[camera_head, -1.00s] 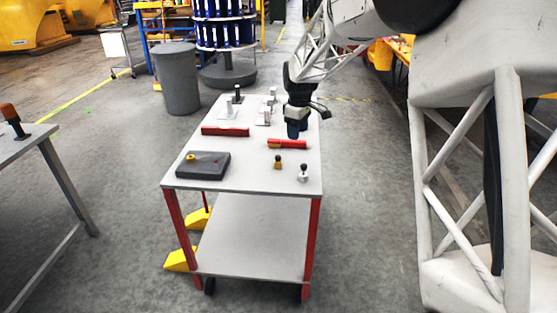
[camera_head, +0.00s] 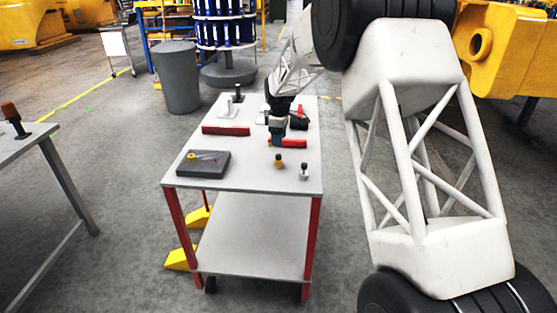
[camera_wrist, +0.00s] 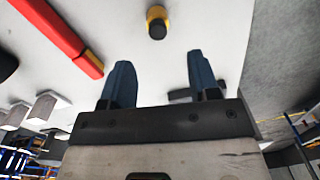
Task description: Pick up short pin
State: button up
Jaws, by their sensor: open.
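A small pin with a yellow body and dark end (camera_head: 278,161) stands on the cart top. It also shows in the wrist view (camera_wrist: 157,22), beyond my fingertips and roughly between them. A similar small pin, white with a dark top (camera_head: 304,171), stands to its right near the cart's right edge. I cannot tell by name which is the short pin. My gripper (camera_head: 277,140) hangs just behind the yellow pin, apart from it. In the wrist view my gripper (camera_wrist: 161,72) has its two blue fingers spread, with nothing held between them.
A red bar with a yellow part (camera_wrist: 62,38) lies close to my gripper. Another red bar (camera_head: 226,131) lies to the left, and a dark grey block with a yellow knob (camera_head: 203,164) stands at front left. Light blocks (camera_wrist: 47,105) stand farther back. The front centre is clear.

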aim_at(279, 155)
jog(key=shift+f, duration=1.3)
jog(key=shift+f, duration=2.6)
jog(key=c, duration=1)
